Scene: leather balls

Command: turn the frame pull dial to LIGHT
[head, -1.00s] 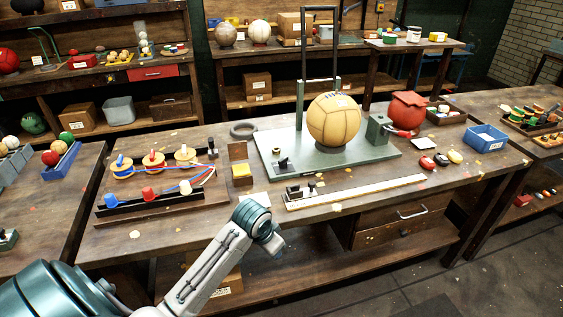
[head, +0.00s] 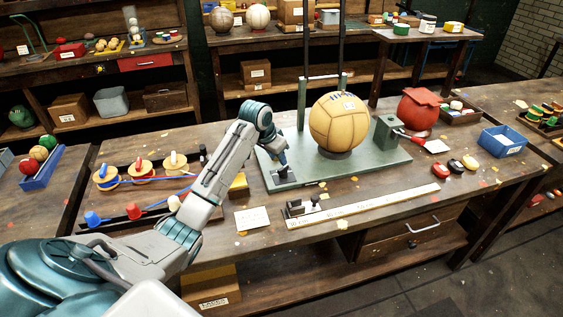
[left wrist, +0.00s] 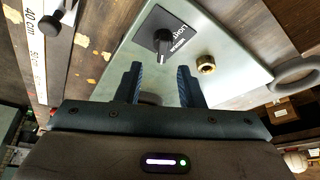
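The frame pull dial is a black knob on a dark square plate with white lettering, in the upper middle of the left wrist view (left wrist: 163,42). It sits on the front left corner of the green metal base (head: 370,175); in the head view the dial plate (head: 286,180) is partly hidden by my gripper. My left gripper (head: 281,163) is above the dial, pointing down. Its two blue fingers (left wrist: 160,83) are apart and empty in the left wrist view, with the knob beyond their tips and not between them. My right gripper is not in view.
A tan leather ball (head: 338,122) stands on the base under the tall black frame. A brass fitting (left wrist: 205,63) is close to the dial. A long ruler (head: 370,204) lies in front of the base. A rack of thread spools (head: 142,172) stands left of my arm.

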